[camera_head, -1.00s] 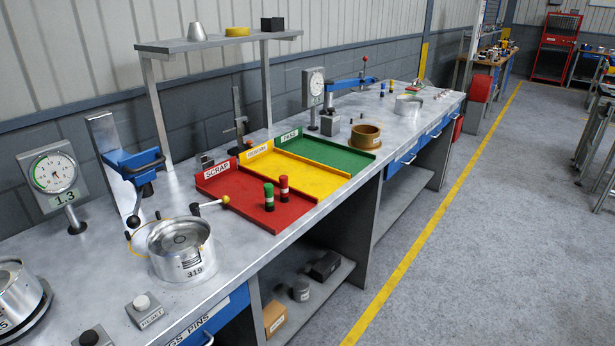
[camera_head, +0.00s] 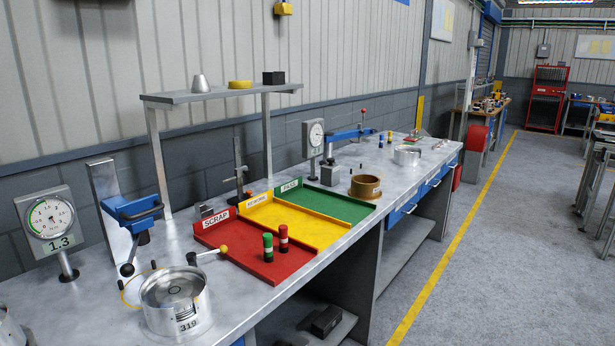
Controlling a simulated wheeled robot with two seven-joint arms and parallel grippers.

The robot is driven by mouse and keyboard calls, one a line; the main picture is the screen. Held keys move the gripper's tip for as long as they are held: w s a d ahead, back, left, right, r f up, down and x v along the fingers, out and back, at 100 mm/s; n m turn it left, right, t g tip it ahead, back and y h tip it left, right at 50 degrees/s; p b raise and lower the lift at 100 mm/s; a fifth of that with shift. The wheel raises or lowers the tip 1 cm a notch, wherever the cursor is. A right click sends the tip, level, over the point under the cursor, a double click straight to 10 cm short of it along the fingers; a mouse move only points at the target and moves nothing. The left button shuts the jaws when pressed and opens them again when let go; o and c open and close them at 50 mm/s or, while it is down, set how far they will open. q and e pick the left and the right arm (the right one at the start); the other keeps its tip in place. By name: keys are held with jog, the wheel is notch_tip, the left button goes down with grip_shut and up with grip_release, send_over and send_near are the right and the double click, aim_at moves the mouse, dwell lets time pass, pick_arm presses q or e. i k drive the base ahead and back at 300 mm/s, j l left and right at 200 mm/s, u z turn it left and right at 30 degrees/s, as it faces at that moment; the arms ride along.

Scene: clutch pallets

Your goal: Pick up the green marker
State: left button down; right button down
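The green marker (camera_head: 268,248) is a short upright cylinder with a green top and dark bands. It stands in the red SCRAP section (camera_head: 248,262) of the tray on the workbench. A similar red marker (camera_head: 283,237) stands just right of it, close beside it. Neither of my grippers shows in the head view, so their state is hidden.
A metal cylinder marked 319 (camera_head: 185,323) and a yellow-knobbed lever (camera_head: 206,256) are left of the tray. The yellow section (camera_head: 310,232) and green section (camera_head: 335,207) look empty. A shelf (camera_head: 220,95) rises above the bench.

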aim_at(267, 237)
jog(key=i+l+u, duration=0.15)
jog(key=u, duration=0.25)
jog(key=i+l+u, duration=0.1)
jog(key=u, duration=0.3)
jog(key=i+l+u, duration=0.1)
jog(key=l, duration=0.35)
jog(key=i+l+u, duration=0.15)
jog(key=l, duration=0.3)
jog(key=i+l+u, duration=0.1)
jog(key=l, duration=0.35)
jog(key=i+l, duration=0.1)
jog(key=l, duration=0.3)
jog(key=i+l, duration=0.1)
jog(key=l, duration=0.35)
jog(key=i+l, duration=0.15)
jog(key=l, duration=0.25)
